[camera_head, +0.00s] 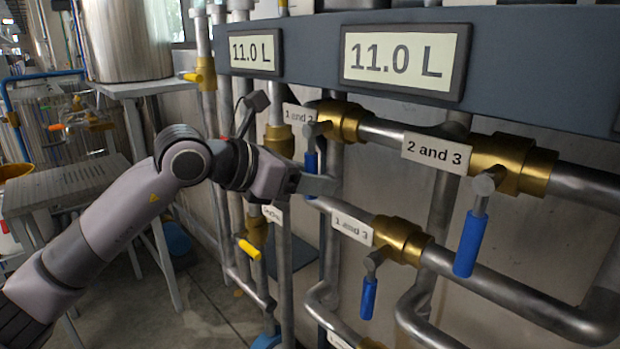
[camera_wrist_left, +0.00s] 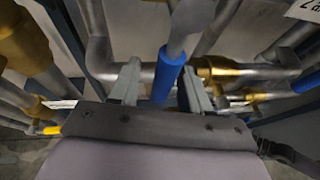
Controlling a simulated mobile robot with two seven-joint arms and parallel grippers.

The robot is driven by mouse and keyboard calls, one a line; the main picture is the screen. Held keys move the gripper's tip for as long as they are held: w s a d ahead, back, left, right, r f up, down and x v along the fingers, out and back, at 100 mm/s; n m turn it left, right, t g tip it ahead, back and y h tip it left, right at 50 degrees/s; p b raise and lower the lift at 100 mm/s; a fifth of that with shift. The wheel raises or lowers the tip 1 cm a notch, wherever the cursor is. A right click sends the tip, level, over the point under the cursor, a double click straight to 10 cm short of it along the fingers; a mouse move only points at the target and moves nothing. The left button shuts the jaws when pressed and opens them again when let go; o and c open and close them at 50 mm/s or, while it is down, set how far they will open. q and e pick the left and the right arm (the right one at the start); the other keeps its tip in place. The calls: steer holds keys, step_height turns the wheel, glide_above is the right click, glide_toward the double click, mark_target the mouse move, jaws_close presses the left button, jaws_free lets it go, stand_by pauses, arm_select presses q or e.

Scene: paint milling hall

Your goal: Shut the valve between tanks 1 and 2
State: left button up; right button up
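The valve marked "1 and 2" (camera_head: 343,120) has a brass body on the upper pipe, partly behind its white label (camera_head: 299,117). Its blue handle (camera_head: 311,162) hangs down, crosswise to the pipe. My left gripper (camera_head: 318,184) is at the lower part of this handle and hides some of it. In the left wrist view the blue handle (camera_wrist_left: 168,76) lies between the two fingers of the left gripper (camera_wrist_left: 161,88), with gaps on both sides. The gripper is open and not closed on it. My right gripper is not in view.
To the right, valve "2 and 3" (camera_head: 500,165) has a hanging blue handle (camera_head: 471,243). Below, valve "1 and 3" (camera_head: 400,240) has another (camera_head: 368,298). Yellow-handled valves (camera_head: 249,249) and vertical pipes stand behind my arm. Two displays (camera_head: 402,58) read 11.0 L.

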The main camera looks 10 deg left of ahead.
arm_select(q)
steer(key=shift+s+a+r, duration=0.1)
steer(key=shift+s, duration=0.1)
steer(key=b+v, duration=0.1)
steer(key=v, duration=0.5)
steer(key=shift+s+a, duration=0.2)
steer(key=shift+a, duration=0.05)
steer(key=shift+r, duration=0.1)
